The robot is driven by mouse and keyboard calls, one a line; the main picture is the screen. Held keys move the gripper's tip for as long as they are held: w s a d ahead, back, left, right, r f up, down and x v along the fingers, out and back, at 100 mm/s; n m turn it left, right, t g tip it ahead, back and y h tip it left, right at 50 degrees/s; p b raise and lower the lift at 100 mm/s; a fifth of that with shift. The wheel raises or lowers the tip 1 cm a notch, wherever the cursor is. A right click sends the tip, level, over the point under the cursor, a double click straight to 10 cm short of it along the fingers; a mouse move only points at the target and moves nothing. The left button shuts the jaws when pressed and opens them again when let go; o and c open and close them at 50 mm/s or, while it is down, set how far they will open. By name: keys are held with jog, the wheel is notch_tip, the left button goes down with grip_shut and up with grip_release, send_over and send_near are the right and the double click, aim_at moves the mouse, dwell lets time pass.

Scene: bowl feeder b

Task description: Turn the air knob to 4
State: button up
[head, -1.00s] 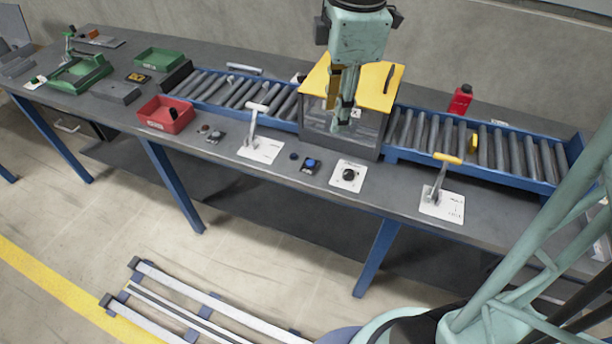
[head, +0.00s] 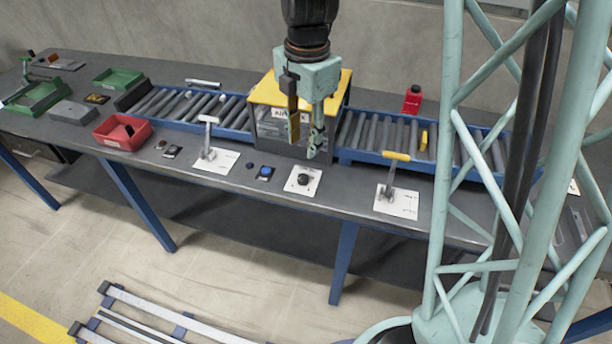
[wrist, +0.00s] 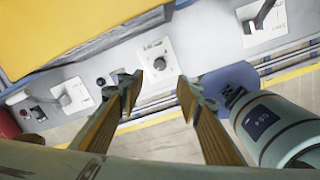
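The air knob (head: 303,179) is a small black round knob on a white square plate (head: 293,186) near the front edge of the bench. In the wrist view the knob (wrist: 158,61) shows as a dark disc on its plate, ahead of the fingertips and between them. My gripper (head: 305,148) hangs over the bench, above and behind the knob, in front of the yellow-topped box. In the wrist view my gripper (wrist: 160,90) has its two fingers wide apart with nothing between them. It is apart from the knob. The plate's markings are too small to read.
The yellow-topped box (head: 345,88) stands behind the knob on the roller conveyor. A blue button (head: 265,173) is left of the knob. A lever with a white handle (head: 208,140) stands farther left, and one with a yellow handle (head: 396,157) to the right. A red bottle (head: 412,99) stands behind.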

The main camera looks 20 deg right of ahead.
aim_at(302, 178)
jog(key=shift+f, duration=0.15)
jog(key=shift+w+a+f+b, duration=0.15)
jog(key=shift+f+b, duration=0.65)
jog(key=shift+f, duration=2.55)
jog(key=shift+w+f+b, duration=0.15)
jog(key=shift+f+b, duration=0.6)
jog(key=shift+f, duration=2.6)
jog(key=shift+c, duration=0.8)
jog(key=c, duration=0.7)
